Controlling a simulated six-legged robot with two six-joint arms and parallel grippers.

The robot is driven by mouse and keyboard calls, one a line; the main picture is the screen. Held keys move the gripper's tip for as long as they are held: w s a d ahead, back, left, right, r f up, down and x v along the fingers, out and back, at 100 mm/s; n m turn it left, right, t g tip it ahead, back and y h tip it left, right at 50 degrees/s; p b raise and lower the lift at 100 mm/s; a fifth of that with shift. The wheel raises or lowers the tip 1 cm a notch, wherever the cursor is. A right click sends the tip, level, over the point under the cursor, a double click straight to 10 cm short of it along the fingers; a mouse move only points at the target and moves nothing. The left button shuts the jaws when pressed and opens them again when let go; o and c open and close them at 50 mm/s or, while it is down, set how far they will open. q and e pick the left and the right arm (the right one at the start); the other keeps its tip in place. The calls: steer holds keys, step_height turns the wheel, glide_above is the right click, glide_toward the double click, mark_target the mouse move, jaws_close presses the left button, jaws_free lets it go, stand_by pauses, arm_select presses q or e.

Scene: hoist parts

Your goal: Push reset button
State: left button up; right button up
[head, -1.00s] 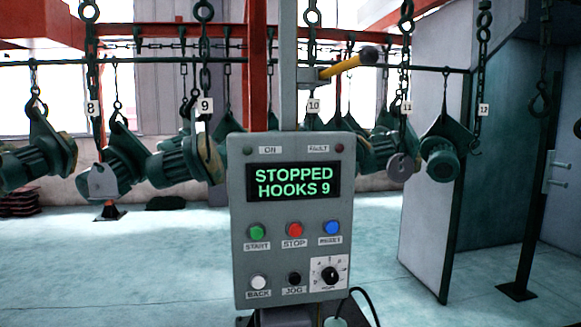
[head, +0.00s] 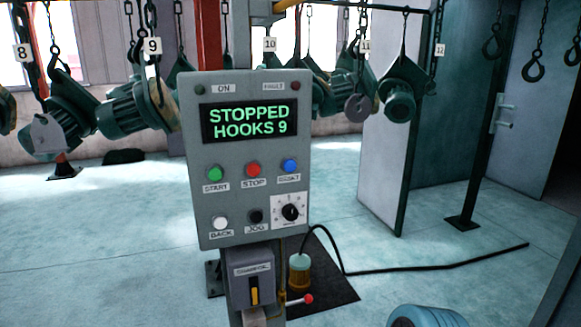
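The blue reset button (head: 290,166) is at the right end of the upper button row on the grey control panel (head: 205,232). The red stop button (head: 252,169) and green start button (head: 215,173) are to its left. Below are a white back button (head: 220,223), a black jog button (head: 255,216) and a black rotary knob (head: 291,212). The display (head: 249,121) reads "STOPPED HOOKS 9" in green. Neither of my grippers shows in the head view, and nothing touches the panel.
Green motor units (head: 137,112) hang on numbered hooks behind the panel. Below it are a switch box (head: 253,280), a red-knobbed lever (head: 307,299) and a black cable (head: 430,266). A blue rounded object (head: 427,316) is at bottom right. The floor at left is mostly clear.

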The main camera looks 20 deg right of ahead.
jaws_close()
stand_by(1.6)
